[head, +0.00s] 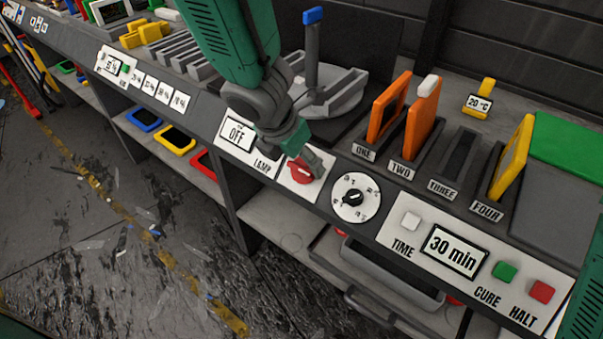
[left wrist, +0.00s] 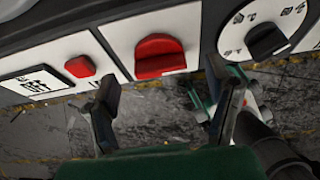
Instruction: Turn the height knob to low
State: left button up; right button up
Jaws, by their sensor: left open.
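A red knob (head: 301,171) sits on a white plate on the sloped front panel; it also shows in the left wrist view (left wrist: 160,57). To its right is a round white dial with a black knob (head: 353,198), which shows at the upper right of the left wrist view (left wrist: 266,40). No legible label tells me which one is the height knob. My left gripper (head: 299,156) is open at the red knob, partly covering it in the head view. In the left wrist view its fingers (left wrist: 160,88) are apart, with the knob beyond the gap.
Left of the red knob are an OFF display (head: 237,134) and the LAMP label. Right are a 30 min display (head: 453,249), a green button (head: 505,271) and a red button (head: 541,291). Behind stand slots with orange plates (head: 423,119) and a grey dish with a blue-tipped lever (head: 313,45).

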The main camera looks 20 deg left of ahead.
pick_arm(q)
jog(key=shift+b+x, duration=0.4)
jog(key=shift+x, duration=0.9)
jog(key=shift+a, duration=0.15)
jog(key=c, duration=1.2)
jog(key=shift+o, duration=0.2)
